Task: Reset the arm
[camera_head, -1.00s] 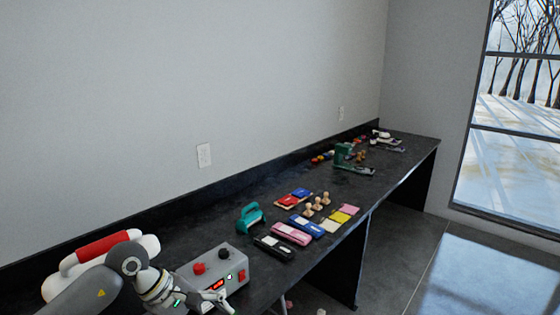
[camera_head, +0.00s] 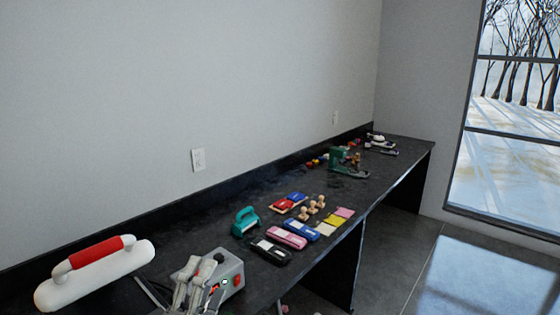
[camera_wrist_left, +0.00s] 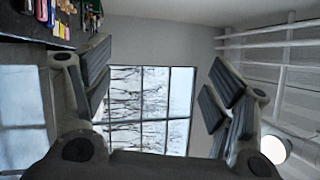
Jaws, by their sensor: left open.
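My left gripper (camera_head: 199,265) is low in the head view, in front of the grey control box (camera_head: 233,271) and hiding part of it. Its fingers point up and look empty. In the left wrist view the gripper (camera_wrist_left: 156,72) is open, its padded fingers wide apart with nothing between them. The window (camera_wrist_left: 150,105) shows in the distance through the gap. My right gripper is in neither view.
A long black table (camera_head: 160,245) runs along the wall. A white tool with a red handle (camera_head: 94,270) lies at its near left. A teal punch (camera_head: 245,221), a black case (camera_head: 270,252), a pink case (camera_head: 287,238) and wooden stamps (camera_head: 304,213) stand farther along. Open floor lies right.

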